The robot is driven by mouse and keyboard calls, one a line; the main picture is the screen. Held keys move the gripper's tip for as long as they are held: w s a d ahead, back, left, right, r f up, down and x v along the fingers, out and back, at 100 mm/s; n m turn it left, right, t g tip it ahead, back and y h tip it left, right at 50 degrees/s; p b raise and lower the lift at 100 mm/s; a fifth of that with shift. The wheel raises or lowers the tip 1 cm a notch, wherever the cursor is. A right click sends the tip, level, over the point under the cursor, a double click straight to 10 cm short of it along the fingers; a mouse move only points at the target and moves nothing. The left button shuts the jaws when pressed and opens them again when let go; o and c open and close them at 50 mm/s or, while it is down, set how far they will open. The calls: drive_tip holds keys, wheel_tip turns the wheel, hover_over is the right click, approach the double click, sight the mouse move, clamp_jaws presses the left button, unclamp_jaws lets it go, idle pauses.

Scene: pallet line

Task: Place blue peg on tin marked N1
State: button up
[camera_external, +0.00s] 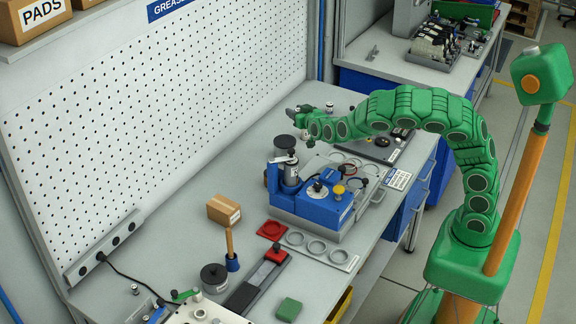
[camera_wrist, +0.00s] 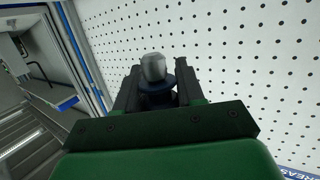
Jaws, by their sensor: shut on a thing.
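My gripper (camera_external: 297,114) is at the end of my stretched-out arm, above the back of the bench near the pegboard. In the wrist view, my gripper (camera_wrist: 154,82) is shut on a peg (camera_wrist: 154,68) with a pale grey top and a dark blue collar. The peg is too small to make out in the external view. I cannot read N1 on either tin.
A blue fixture (camera_external: 325,208) with grey posts stands mid-bench, with a ring plate (camera_external: 318,250) before it. The pegboard (camera_external: 170,110) rises behind the bench.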

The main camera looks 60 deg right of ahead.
drive_tip(key=w+f, duration=0.4)
drive_tip(key=w, duration=0.1)
drive_tip(key=w+f, duration=0.2)
drive_tip(key=shift+w+d, duration=0.15)
drive_tip(key=shift+w, duration=0.15)
drive_tip(key=shift+w+f, duration=0.25)
drive_tip(key=shift+f, duration=0.55)
drive_tip(key=shift+w+f, duration=0.25)
drive_tip(key=shift+f, duration=0.5)
drive_tip(key=shift+w+f, duration=0.25)
drive_tip(key=shift+f, duration=0.55)
drive_tip(key=shift+f, duration=0.2)
drive_tip(key=o, duration=1)
drive_tip(key=shift+o, duration=0.2)
